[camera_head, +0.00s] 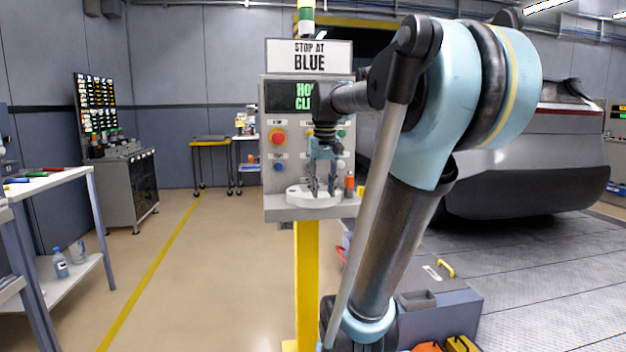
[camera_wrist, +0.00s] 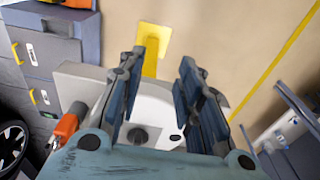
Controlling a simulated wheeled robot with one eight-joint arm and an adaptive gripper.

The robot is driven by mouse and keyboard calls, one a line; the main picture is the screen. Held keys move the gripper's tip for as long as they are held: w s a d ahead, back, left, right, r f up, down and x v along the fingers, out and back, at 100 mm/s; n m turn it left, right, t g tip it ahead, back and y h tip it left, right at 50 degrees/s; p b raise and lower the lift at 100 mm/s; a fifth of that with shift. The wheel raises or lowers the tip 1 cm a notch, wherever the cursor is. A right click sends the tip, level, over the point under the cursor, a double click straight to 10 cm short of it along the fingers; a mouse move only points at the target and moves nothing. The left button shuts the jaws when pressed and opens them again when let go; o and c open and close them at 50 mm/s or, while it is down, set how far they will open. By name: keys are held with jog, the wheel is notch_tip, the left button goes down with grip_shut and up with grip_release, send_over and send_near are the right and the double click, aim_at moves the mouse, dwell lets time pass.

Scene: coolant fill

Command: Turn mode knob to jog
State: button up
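The grey control panel (camera_head: 272,185) stands on a yellow post. It has a red button (camera_head: 277,137), a blue button (camera_head: 280,167) and a green button at right. I cannot make out the mode knob or its setting; my arm and gripper cover the panel's middle. My gripper (camera_head: 322,188) points down in front of the panel, over a white rounded piece (camera_head: 300,198) on the panel's shelf. In the wrist view my gripper (camera_wrist: 158,65) is open, with nothing visible between its fingers. A dark round spot (camera_wrist: 137,135) shows on the white piece below.
The panel's screen (camera_head: 292,97) is partly hidden by my arm. A car (camera_head: 530,155) is at right and a white table (camera_head: 50,182) at left. The floor left of the panel is clear.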

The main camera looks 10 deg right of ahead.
jog(key=w+r+g, duration=0.1)
jog(key=w+r, duration=1.5)
jog(key=w, duration=0.2)
jog(key=f, duration=1.7)
jog(key=shift+s+d, duration=0.2)
jog(key=shift+s, duration=0.05)
grip_shut()
